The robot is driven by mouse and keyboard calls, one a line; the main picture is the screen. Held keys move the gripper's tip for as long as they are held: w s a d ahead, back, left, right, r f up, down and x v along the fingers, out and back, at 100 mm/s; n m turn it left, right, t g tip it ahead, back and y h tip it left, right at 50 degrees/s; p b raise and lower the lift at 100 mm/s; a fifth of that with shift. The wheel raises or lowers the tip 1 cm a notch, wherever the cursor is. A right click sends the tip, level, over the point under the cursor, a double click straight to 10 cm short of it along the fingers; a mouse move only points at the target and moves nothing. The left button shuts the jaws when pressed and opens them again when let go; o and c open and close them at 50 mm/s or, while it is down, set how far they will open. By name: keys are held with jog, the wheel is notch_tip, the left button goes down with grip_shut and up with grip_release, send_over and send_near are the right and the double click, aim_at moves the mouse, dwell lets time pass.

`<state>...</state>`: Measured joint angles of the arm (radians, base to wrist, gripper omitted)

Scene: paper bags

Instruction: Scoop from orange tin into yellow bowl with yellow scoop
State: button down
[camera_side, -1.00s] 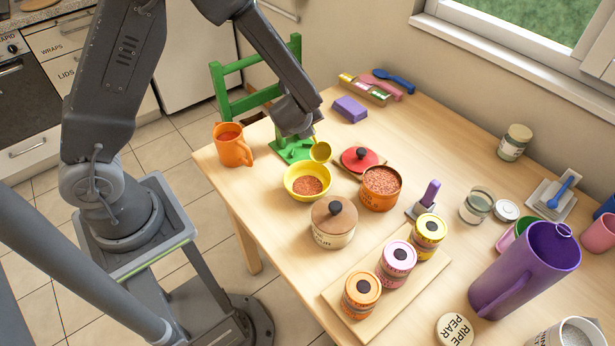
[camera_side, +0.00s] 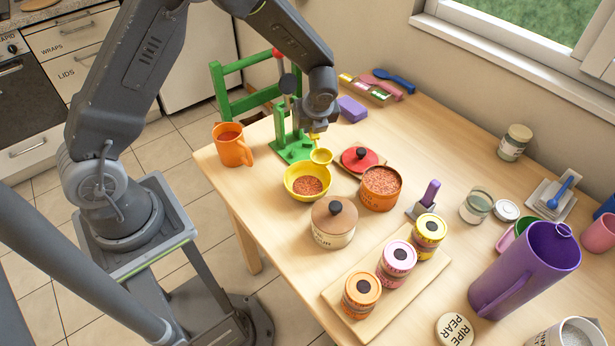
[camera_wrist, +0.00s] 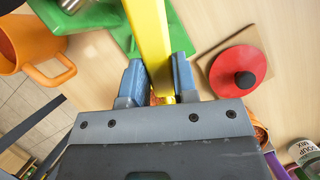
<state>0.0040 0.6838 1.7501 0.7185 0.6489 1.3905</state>
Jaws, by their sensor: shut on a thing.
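My gripper (camera_side: 316,127) is shut on the handle of the yellow scoop (camera_side: 321,156). In the wrist view the scoop's yellow handle (camera_wrist: 150,35) runs up between the two blue-grey fingers (camera_wrist: 158,78). The scoop's cup hangs at the far right edge of the yellow bowl (camera_side: 305,193); I cannot tell whether they touch or what the cup holds. The yellow bowl has orange-red grains inside. The orange tin (camera_side: 380,201) stands open to the bowl's right, full of similar grains. Its red lid with a black knob (camera_side: 360,158) lies behind it, and also shows in the wrist view (camera_wrist: 240,72).
A green stand (camera_side: 293,148) is behind the bowl, close to my gripper. An orange mug (camera_side: 233,152) stands at left. A cream pot with a brown lid (camera_side: 333,228) is in front. Lidded tins stand on a board (camera_side: 340,288). A purple jug (camera_side: 520,270) is at right.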

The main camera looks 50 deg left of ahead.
jog(key=shift+r, duration=0.1)
jog(key=shift+r, duration=1.95)
jog(key=w+d+m+t+h, duration=0.1)
jog(key=w+d+m, duration=0.3)
jog(key=w+d, duration=0.7)
jog(key=d, duration=0.3)
jog(key=shift+r, duration=0.3)
jog(key=shift+s+d, duration=0.1)
jog(key=shift+d, duration=0.05)
